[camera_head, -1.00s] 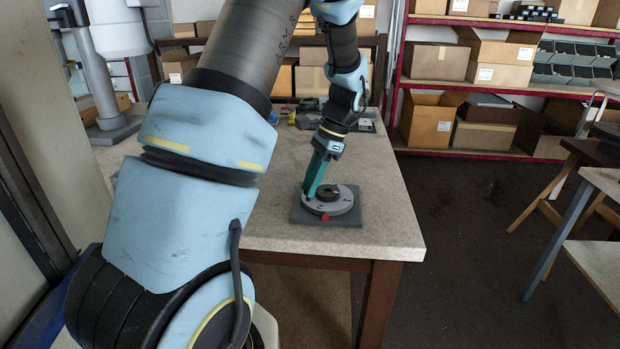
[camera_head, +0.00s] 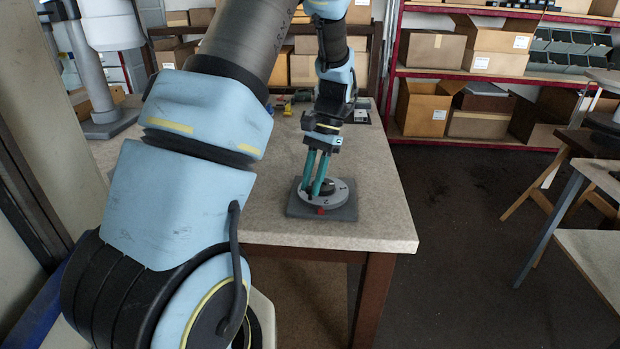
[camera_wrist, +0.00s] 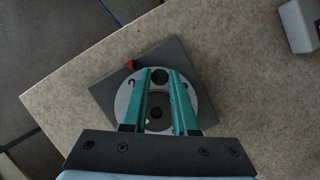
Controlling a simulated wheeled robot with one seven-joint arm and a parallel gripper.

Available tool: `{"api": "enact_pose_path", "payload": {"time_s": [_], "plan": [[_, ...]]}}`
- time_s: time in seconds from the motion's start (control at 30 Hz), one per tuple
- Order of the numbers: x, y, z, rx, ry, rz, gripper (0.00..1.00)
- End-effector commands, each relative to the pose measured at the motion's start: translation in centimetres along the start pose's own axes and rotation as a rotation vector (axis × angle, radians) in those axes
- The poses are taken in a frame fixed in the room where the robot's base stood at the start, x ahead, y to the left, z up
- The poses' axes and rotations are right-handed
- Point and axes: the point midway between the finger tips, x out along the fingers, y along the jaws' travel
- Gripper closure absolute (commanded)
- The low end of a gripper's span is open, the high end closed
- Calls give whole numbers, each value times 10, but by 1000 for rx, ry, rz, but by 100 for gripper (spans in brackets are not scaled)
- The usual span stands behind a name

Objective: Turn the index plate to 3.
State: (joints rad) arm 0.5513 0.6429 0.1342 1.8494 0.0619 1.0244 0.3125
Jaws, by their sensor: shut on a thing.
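The index plate (camera_head: 340,194) is a light grey disc with a dark hub, lying on a dark square base (camera_head: 347,214) near the table's front edge. A red marker (camera_head: 321,211) sits on the base at the disc's near rim. In the wrist view the marker (camera_wrist: 129,66) is at the upper left of the disc, close to a dark numeral I cannot read surely. My gripper (camera_wrist: 159,75) points down, its two teal fingers either side of a dark round peg (camera_wrist: 159,77) near the disc's rim. The fingers hide parts of the disc and some markings.
The pale table (camera_head: 376,180) is clear around the base. Some small tools (camera_head: 290,105) lie at its back. A light block (camera_wrist: 299,25) shows at the upper right of the wrist view. Shelves with boxes stand behind.

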Motion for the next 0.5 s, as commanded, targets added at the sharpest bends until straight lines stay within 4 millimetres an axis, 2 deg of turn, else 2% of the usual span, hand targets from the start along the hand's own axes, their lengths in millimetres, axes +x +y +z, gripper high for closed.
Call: {"api": "enact_pose_path", "payload": {"time_s": [0.5], "plan": [[-1, 12, -2, -239, 0, 99, 100]]}}
